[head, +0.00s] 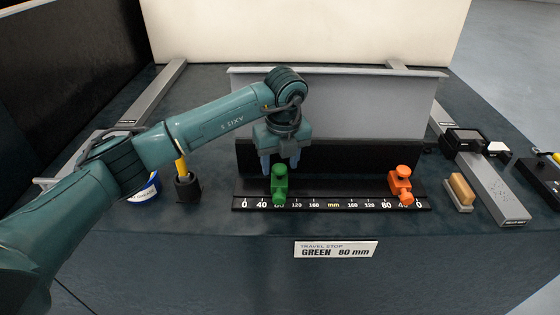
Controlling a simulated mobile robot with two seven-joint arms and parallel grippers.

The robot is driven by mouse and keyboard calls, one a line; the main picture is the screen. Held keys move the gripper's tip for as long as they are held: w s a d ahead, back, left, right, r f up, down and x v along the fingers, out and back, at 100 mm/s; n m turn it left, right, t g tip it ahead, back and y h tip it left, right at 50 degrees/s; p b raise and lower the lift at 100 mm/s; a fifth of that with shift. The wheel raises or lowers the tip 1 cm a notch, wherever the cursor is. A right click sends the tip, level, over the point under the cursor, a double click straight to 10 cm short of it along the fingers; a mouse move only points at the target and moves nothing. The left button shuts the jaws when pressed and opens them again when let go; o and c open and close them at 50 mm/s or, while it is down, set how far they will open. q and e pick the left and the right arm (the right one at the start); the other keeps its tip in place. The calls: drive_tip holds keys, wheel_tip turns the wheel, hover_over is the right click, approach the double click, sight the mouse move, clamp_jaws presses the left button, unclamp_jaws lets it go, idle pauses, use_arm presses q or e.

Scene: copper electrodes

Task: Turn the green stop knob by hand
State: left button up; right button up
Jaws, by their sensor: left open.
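The green stop knob (279,185) stands on the left part of a black rail with a white millimetre scale (333,204), close to the 80 mark, which it partly covers. My left gripper (280,163) is open, its fingers pointing down just above and behind the green knob. I cannot tell whether the fingers touch it. An orange stop knob (401,184) stands near the right end of the same rail. A white label (336,249) below the rail reads "TRAVEL STOP GREEN 80 mm". My right gripper does not show.
A grey upright plate (350,105) stands behind the rail. To the left are a black holder (187,188) with a yellow-handled tool and a blue-white tin (146,188). To the right are a wooden-topped block (461,190) and a grey bar (494,190). The bench front is clear.

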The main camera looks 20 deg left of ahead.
use_arm(q)
wheel_tip(320, 180, up, 4)
drive_tip(key=shift+f+p, duration=0.1)
drive_tip(key=shift+p, duration=0.85)
drive_tip(key=shift+r, duration=0.95)
